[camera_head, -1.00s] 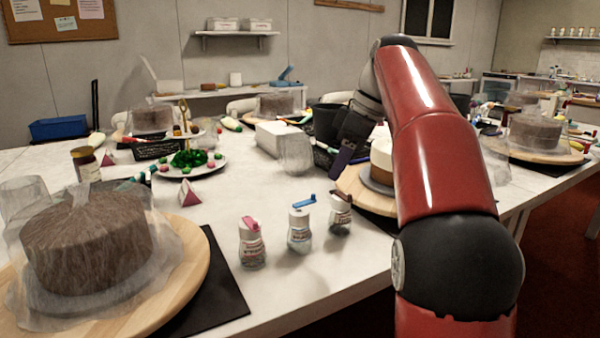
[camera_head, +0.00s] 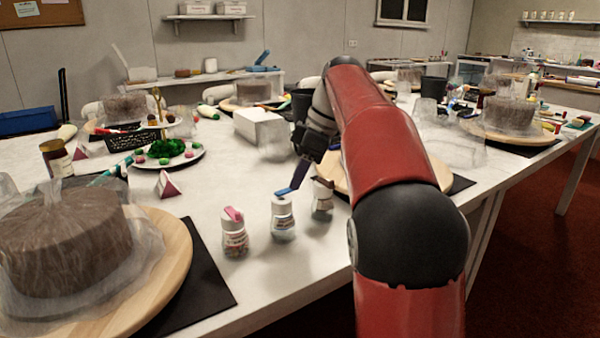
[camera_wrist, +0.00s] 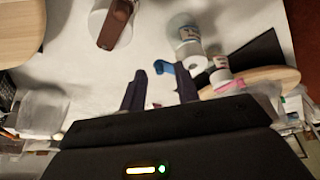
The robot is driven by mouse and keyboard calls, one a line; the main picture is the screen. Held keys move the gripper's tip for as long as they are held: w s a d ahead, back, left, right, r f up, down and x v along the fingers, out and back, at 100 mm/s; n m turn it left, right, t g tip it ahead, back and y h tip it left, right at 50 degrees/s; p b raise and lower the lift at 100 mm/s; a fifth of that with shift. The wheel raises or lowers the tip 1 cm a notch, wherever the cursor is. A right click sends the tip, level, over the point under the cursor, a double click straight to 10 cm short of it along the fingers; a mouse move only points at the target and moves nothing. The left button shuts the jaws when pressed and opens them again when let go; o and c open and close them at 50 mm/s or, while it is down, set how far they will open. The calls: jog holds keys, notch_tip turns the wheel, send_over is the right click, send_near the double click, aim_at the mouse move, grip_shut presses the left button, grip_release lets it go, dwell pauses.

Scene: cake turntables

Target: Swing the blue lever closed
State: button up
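The bottle with the blue lever (camera_head: 284,192) stands upright on the white table, in the middle of a row of three. Its clear body (camera_head: 283,222) holds pale contents. The lever sticks out sideways from the cap. My gripper (camera_head: 302,172) points down just behind and above this lever in the head view. In the wrist view my gripper (camera_wrist: 160,93) is open, its two dark fingers apart. The blue lever (camera_wrist: 165,67) shows in the gap near the fingertips; I cannot tell if they touch it. The bottle (camera_wrist: 188,38) is beyond it.
A pink-lever bottle (camera_head: 234,238) stands left and a brown-lever bottle (camera_head: 322,200) right, close to my fingers. A wrapped cake (camera_head: 62,240) on a wooden turntable (camera_head: 172,262) is at front left. A white box (camera_head: 262,127) stands behind. The table's front edge is near.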

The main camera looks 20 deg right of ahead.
jog(key=shift+c, duration=0.3)
grip_shut()
jog(key=shift+s+a+m+t+h, duration=0.35)
jog(key=shift+s+a+m+h, duration=0.55)
jog(key=shift+m, duration=2.25)
jog(key=shift+s+a+m+t+h, duration=0.5)
jog(key=shift+s+m+h, duration=0.75)
jog(key=shift+m, duration=1.95)
jog(key=shift+s+a+m+t+h, duration=0.25)
jog(key=shift+s+a+m+h, duration=0.65)
jog(key=shift+m, duration=2.25)
jog(key=shift+s+d, duration=0.15)
jog(key=shift+s, duration=0.15)
